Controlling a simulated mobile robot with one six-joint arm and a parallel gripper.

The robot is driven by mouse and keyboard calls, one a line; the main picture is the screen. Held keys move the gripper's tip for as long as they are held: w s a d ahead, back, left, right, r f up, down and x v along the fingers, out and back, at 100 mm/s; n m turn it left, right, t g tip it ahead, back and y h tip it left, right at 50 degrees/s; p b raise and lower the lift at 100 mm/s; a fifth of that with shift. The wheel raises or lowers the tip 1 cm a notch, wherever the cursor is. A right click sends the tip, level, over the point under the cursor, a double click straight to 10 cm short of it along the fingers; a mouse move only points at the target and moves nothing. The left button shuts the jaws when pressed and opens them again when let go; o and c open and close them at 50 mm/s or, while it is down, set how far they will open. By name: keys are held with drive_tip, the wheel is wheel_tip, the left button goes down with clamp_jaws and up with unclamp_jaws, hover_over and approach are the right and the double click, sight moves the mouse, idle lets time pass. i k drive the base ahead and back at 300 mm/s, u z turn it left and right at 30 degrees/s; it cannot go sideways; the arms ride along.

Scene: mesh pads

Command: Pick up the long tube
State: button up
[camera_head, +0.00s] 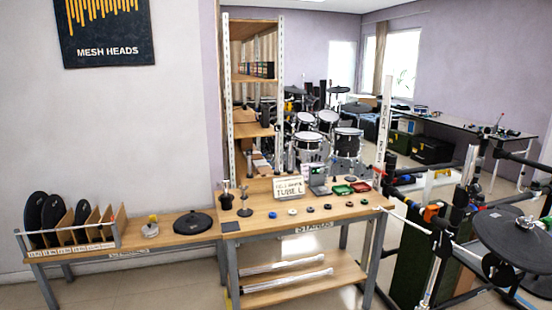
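Two long whitish tubes lie side by side on the lower shelf (345,270) of the wooden workbench. The rear tube (285,265) looks slightly shorter. The front tube (287,280) looks slightly longer and lies nearer the shelf's front edge. Both run roughly left to right, under the bench top (330,213). I cannot tell from this view which one is the long tube named in the task. My gripper is not in view.
Small parts, a sign (289,188) and small trays stand on the bench top. A lower bench (170,238) at left holds a black pad (194,223) and a pad rack. A drum rack with a large black pad (515,238) crowds the right. Bench legs flank the shelf.

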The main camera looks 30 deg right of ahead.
sight(277, 128)
drive_tip(key=z, duration=0.05)
drive_tip(key=i, duration=0.9)
